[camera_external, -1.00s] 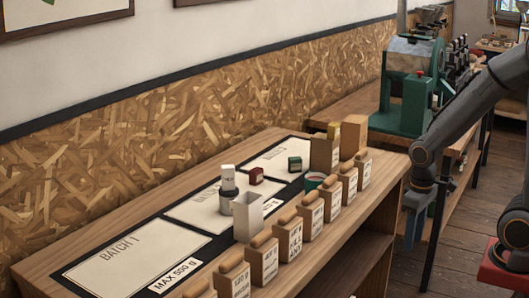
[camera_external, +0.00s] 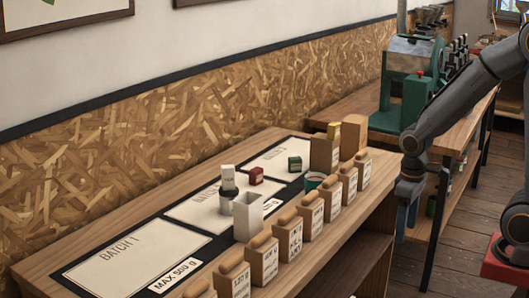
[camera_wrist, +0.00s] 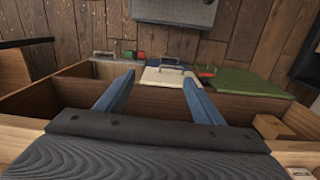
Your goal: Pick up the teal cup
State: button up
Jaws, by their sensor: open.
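The teal cup (camera_external: 314,181) stands upright on the workbench in the external view, behind the row of wooden-topped blocks and partly hidden by them. Its inside looks reddish. My gripper (camera_external: 404,222) hangs pointing down off the bench's right end, to the right of the cup and apart from it. In the wrist view my gripper (camera_wrist: 158,78) shows two blue fingers spread apart with nothing between them. I cannot make out the teal cup in the wrist view.
Several labelled blocks (camera_external: 290,237) line the bench's front edge. A white open box (camera_external: 248,217), a grey cup-like holder (camera_external: 228,200), a red block (camera_external: 256,175) and a green block (camera_external: 295,163) stand nearby. Tall wooden blocks (camera_external: 322,155) are behind the cup. A green roaster (camera_external: 410,85) stands at back right.

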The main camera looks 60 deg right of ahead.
jog(key=w+d+r+n+h+p, duration=0.2)
jog(key=w+r+n+p, duration=0.85)
jog(key=w+r, duration=0.75)
jog(key=n+y+p, duration=0.2)
jog(key=n+p, duration=0.1)
jog(key=n, duration=0.4)
send_near(316, 177)
jog(key=s+a+f, duration=0.1)
jog(key=a+f, duration=0.1)
jog(key=a, duration=0.1)
jog(key=shift+s+d+f+p, duration=0.1)
jog(key=shift+f+p, duration=0.8)
jog(key=shift+f, duration=0.8)
jog(key=shift+s+d+f+p, duration=0.15)
jog(key=shift+f+p, duration=0.7)
jog(key=shift+f, duration=0.85)
jog(key=shift+w, duration=0.1)
